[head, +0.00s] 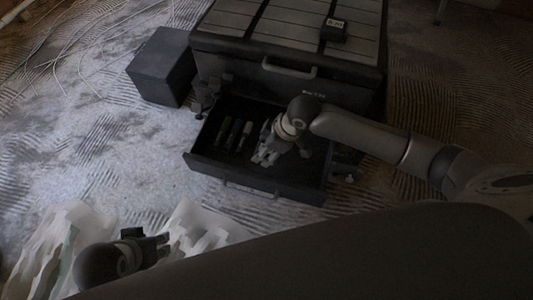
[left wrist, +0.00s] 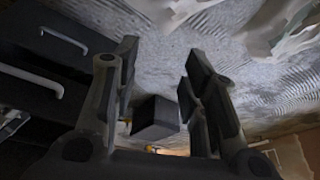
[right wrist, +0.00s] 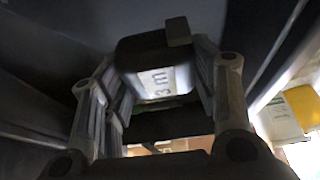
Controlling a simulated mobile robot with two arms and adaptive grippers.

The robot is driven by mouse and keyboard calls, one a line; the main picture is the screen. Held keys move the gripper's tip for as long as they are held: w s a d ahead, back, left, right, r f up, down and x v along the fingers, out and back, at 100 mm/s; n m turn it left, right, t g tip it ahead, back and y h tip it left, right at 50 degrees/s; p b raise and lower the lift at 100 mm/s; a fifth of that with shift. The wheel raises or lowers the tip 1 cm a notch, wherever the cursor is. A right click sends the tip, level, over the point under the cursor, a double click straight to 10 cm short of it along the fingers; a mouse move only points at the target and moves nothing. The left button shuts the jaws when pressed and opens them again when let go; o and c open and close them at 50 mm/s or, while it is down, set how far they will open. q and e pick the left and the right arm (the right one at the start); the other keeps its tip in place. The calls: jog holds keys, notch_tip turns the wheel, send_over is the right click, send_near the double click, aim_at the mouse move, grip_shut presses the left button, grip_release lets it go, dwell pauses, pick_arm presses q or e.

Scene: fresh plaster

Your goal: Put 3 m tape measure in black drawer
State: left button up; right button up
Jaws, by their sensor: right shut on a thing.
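The black drawer (head: 225,172) is pulled out from the front of the dark cabinet (head: 290,85). My right gripper (head: 265,158) reaches down into the right part of the drawer. In the right wrist view the black tape measure (right wrist: 155,62), with a pale label reading "3 m", is between the fingers of my right gripper (right wrist: 160,95), which is shut on it. I cannot make the tape measure out in the head view. My left gripper (head: 165,246) is at the lower left, away from the drawer; the left wrist view shows it open (left wrist: 155,85) and empty.
Several slim items (head: 235,133) lie in the drawer's left part. A small black object with a pale label (head: 334,29) sits on the cabinet top. A dark box (head: 162,66) stands left of the cabinet. Crumpled pale sheeting (head: 195,225) lies near my left gripper.

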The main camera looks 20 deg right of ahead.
notch_tip(320, 180, down, 2)
jog(key=shift+w+f+b, duration=0.1)
jog(key=shift+f+b, duration=0.05)
jog(key=shift+b, duration=0.35)
jog(key=shift+f, duration=0.55)
pick_arm(q)
jog(key=w, duration=0.1)
jog(key=w+t, duration=0.1)
jog(key=w+d, duration=0.1)
jog(key=shift+f+t, duration=0.25)
jog(key=shift+t, duration=0.05)
jog(key=shift+a, duration=0.1)
pick_arm(e)
jog(key=o, duration=1.2)
jog(key=shift+f, duration=0.1)
jog(key=shift+c, duration=0.2)
